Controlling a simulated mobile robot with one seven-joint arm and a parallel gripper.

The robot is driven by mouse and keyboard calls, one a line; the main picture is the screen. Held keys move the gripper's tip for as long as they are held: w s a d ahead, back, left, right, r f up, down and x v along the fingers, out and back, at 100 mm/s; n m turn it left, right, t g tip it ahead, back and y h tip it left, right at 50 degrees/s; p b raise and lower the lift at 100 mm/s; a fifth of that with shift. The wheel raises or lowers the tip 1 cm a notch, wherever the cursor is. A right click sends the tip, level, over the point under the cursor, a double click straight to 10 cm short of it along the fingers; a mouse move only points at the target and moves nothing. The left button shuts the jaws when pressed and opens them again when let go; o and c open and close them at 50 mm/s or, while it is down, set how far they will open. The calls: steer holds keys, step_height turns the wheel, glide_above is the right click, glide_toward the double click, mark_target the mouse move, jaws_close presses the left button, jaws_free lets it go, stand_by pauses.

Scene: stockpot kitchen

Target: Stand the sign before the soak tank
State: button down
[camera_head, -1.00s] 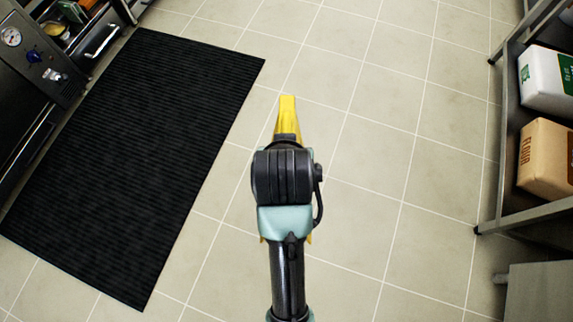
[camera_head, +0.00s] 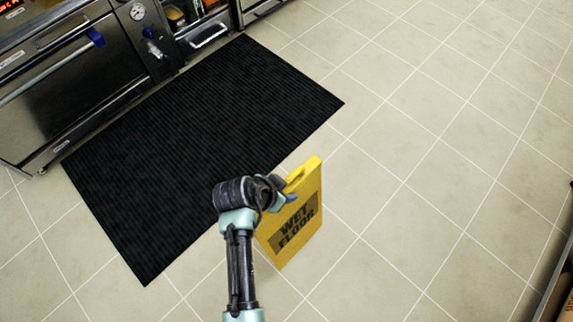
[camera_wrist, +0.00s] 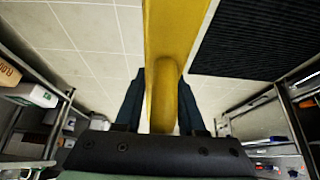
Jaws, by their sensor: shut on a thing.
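The yellow sign (camera_head: 298,225) with black "WET FLOOR" lettering shows in the head view, just right of my wrist. It looks roughly upright and slightly tilted in the picture. My gripper (camera_head: 290,196) is shut on it near its upper edge, by the handle opening. In the wrist view the yellow sign (camera_wrist: 172,30) runs up the middle, with my dark fingers (camera_wrist: 160,108) on both sides of its rounded handle part. I cannot tell whether its lower edge touches the floor. No soak tank can be made out.
A black ribbed mat (camera_head: 205,140) lies left of the sign, before a steel oven (camera_head: 75,75) with a dial and blue knobs. Open tiled floor (camera_head: 430,190) stretches right and ahead. A shelf edge (camera_head: 558,265) is at the lower right.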

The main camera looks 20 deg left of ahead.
step_height(320, 180, down, 7)
steer(key=b, duration=0.2)
steer(key=shift+r, duration=0.2)
steer(key=shift+w, duration=0.1)
steer(key=shift+f, duration=0.15)
steer(key=c, duration=0.5)
jaws_free()
steer(key=p+v, duration=0.4)
steer(key=v, duration=0.8)
